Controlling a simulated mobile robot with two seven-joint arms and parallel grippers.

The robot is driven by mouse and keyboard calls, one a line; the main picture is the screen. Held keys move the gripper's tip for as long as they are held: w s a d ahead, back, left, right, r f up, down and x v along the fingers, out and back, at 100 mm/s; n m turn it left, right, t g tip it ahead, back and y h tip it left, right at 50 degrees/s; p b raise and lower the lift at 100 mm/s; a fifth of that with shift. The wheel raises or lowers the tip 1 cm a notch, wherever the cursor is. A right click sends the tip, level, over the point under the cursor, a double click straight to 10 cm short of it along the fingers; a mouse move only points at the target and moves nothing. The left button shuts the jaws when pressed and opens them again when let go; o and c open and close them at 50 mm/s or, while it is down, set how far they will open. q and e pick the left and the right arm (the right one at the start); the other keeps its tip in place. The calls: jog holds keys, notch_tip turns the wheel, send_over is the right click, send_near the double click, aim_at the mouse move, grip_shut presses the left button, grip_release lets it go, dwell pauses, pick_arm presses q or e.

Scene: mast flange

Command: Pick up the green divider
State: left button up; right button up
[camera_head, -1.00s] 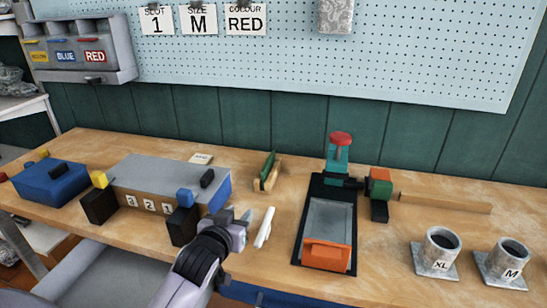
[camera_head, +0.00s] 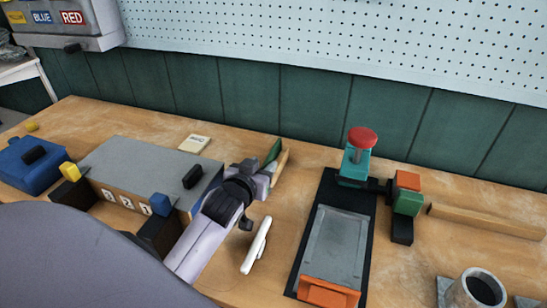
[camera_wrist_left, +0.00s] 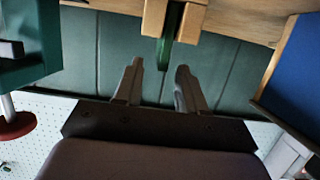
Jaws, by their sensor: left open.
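The green divider (camera_head: 272,151) is a thin upright panel standing in a light wooden holder (camera_head: 279,168) near the back of the bench. In the left wrist view the divider (camera_wrist_left: 172,45) shows as a narrow green strip between two wooden blocks. My left gripper (camera_head: 262,170) is just in front of the holder and hides part of it in the head view. In the left wrist view its two fingers (camera_wrist_left: 160,65) are apart, with the divider's edge ahead of the gap and nothing between them. My right gripper is not in view.
A grey-topped box with number tiles (camera_head: 150,165) stands left of my left arm. A white handle-like piece (camera_head: 256,246) lies to its right. A teal press with a red knob (camera_head: 362,137) and a black-edged tray (camera_head: 335,240) stand further right. The green wall is close behind.

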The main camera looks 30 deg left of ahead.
aim_at(268, 158)
pick_arm(q)
jog(key=shift+r+p+x, duration=0.1)
jog(key=shift+p+x, duration=0.1)
jog(key=shift+x, duration=1.3)
jog(key=shift+r+p+x, duration=0.15)
jog(key=shift+p+x, duration=0.05)
jog(key=shift+x, duration=1.3)
grip_shut()
